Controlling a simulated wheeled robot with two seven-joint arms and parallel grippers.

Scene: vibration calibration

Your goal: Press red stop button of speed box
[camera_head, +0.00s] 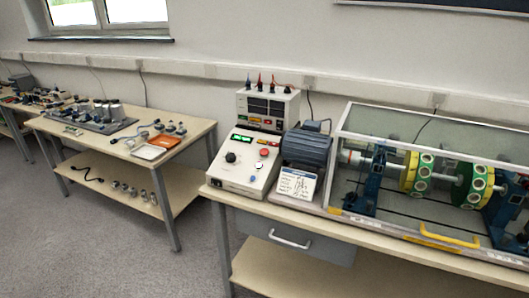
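The speed box (240,166) is a pale sloped console at the left end of the near bench. Its red stop button (264,153) is on the upper right of the sloped panel, with a white button (259,165) just below it. A black knob (231,157) is at the panel's left, and a green lit display is near its top. Neither of my grippers shows in the head view, and nothing covers the red button.
A meter box with several leads (268,108) stands behind the speed box. A dark motor (307,147) and a clear-covered rotor rig (430,165) with a yellow handle (449,236) stand to the right. A second bench (190,132) is at left. Grey floor (90,250) is clear in front.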

